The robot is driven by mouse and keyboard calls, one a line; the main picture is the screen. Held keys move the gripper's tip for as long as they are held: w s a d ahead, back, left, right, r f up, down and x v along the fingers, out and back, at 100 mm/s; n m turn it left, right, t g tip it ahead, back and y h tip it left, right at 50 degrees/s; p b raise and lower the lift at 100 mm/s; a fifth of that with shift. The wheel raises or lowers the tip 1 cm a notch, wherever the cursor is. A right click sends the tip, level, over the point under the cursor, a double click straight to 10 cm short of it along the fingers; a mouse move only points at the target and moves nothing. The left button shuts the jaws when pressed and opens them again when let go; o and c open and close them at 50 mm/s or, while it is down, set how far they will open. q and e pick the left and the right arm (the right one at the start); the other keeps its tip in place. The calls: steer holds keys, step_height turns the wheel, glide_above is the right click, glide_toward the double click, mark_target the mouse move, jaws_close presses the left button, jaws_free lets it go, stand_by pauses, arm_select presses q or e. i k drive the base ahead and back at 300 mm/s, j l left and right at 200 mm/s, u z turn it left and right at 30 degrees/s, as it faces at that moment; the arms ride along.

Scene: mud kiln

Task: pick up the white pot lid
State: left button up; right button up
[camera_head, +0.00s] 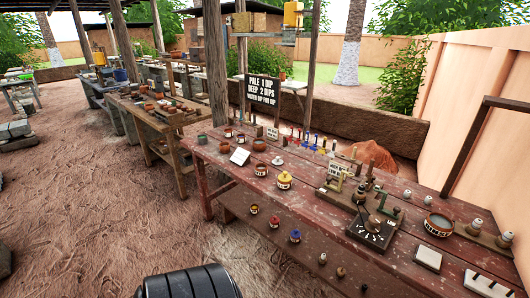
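A small white round piece with a raised middle, which looks like the white pot lid (277,161), lies on the near red-brown wooden table (312,201). It sits behind a white pot with a yellow top (285,180) and right of a brown bowl (259,146). It is too small to make out fully. Neither of my grippers is in view, so I cannot see where they are relative to it.
A metal device (371,230) and a larger bowl (438,224) stand farther right. Small pots (295,236) sit on the lower shelf. Open dirt floor (90,220) lies left.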

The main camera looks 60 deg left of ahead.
mark_target(277, 161)
steer(key=u, duration=1.9)
steer(key=i+z, duration=0.15)
steer(key=z, duration=0.3)
steer(key=i+j+z, duration=0.15)
steer(key=z, duration=0.35)
